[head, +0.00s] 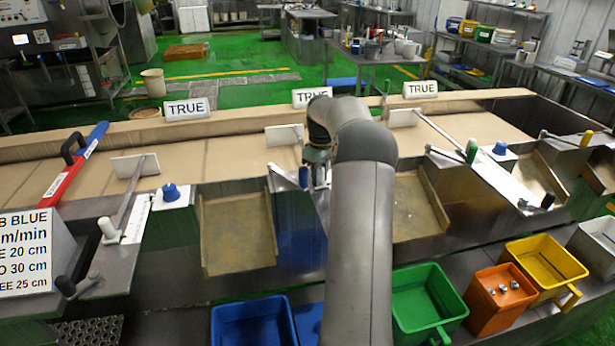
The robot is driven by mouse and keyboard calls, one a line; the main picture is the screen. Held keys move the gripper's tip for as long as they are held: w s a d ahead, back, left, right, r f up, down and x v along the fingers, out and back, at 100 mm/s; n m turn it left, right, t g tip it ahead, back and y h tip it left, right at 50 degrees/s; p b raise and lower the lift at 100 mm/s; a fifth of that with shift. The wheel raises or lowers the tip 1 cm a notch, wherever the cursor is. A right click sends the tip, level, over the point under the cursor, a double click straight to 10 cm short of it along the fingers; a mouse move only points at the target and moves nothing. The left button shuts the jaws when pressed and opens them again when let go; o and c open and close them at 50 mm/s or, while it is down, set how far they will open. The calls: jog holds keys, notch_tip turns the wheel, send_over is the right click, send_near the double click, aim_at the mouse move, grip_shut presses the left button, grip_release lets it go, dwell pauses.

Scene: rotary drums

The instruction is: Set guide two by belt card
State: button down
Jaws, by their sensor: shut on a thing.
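The belt card (25,262) at the left edge is cut off; it reads "B BLUE", "m/min", "E 20 cm", "O 30 cm" and "EE 25 cm". Guide two's pale paddle (284,135) stands over the tan belt (235,158), at the middle station. Its white scale plate (282,176) shows in part. My gripper (316,178) is down at the inner end of this station, largely hidden by my arm. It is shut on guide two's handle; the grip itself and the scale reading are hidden. A small blue part (303,177) shows beside the gripper.
Guide one (135,165) has a white handle (107,229); guide three (403,117) has a green one (472,151). Blue knobs (169,192) stand by their scales. A red-blue bar (76,165) lies left. Blue, green, orange and yellow bins (425,300) line the front.

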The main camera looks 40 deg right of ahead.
jog(key=c, duration=1.2)
grip_release()
jog(key=shift+r, duration=0.1)
notch_tip(320, 180, up, 17)
jog(key=shift+r, duration=0.15)
